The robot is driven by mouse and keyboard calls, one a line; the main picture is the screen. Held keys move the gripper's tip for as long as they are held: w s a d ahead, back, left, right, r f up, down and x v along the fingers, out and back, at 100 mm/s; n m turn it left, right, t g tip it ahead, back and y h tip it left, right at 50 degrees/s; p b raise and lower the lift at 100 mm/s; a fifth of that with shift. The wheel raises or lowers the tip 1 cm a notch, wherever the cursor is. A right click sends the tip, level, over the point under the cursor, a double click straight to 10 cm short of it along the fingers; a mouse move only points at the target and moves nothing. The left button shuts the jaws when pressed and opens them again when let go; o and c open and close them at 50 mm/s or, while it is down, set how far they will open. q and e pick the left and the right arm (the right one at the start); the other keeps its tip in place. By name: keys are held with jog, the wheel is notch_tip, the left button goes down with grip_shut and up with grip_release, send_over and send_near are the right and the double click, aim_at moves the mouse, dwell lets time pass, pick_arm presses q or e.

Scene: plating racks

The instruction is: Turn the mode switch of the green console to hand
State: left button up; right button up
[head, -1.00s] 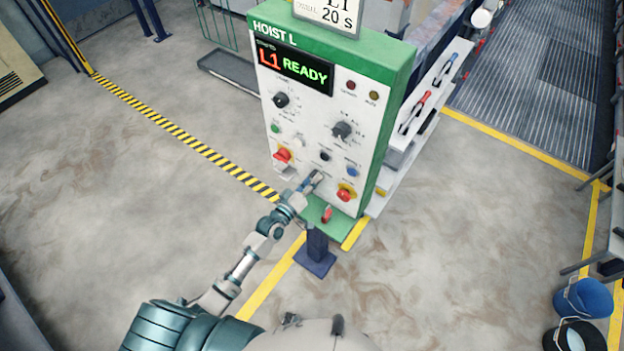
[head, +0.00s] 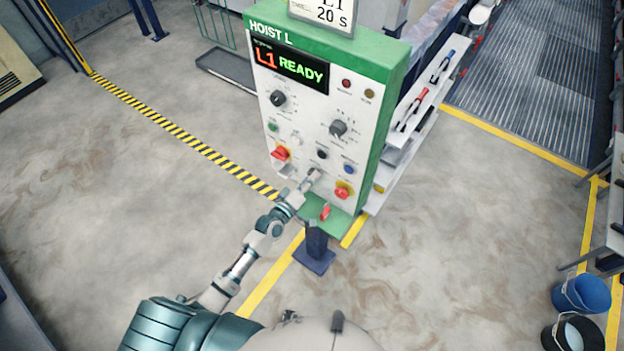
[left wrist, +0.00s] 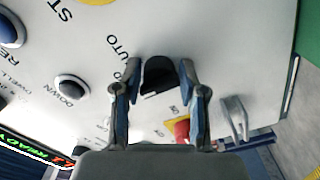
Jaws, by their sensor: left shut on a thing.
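The green console (head: 375,62) stands in the middle of the head view, its white front panel facing me. The mode switch is a black knob (left wrist: 160,76) low on the panel, seen in the left wrist view beside the word AUTO. My left gripper (head: 313,176) reaches it from below. In the left wrist view the fingers of this gripper (left wrist: 158,88) are on both sides of the knob, shut on it. In the head view the gripper hides the knob. I cannot read the switch's exact position. My right gripper is out of view.
Around the grip are a black DOWN button (left wrist: 72,90), a blue button (head: 350,169), a red main switch (head: 281,154) and a red stop button (head: 342,192). A red-handled part (head: 325,212) is at the panel's foot. A tool shelf (head: 425,105) stands right; the left floor is clear.

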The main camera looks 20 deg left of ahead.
pick_arm(q)
jog(key=o, duration=0.9)
jog(key=shift+w+a+r, duration=0.2)
jog(key=shift+a+r, duration=0.05)
jog(key=shift+r, duration=0.15)
jog(key=shift+o, duration=0.7)
jog(key=shift+s+a+f, duration=0.1)
jog(key=shift+a+f, duration=0.1)
jog(key=v, duration=1.2)
jog(key=shift+f, duration=0.1)
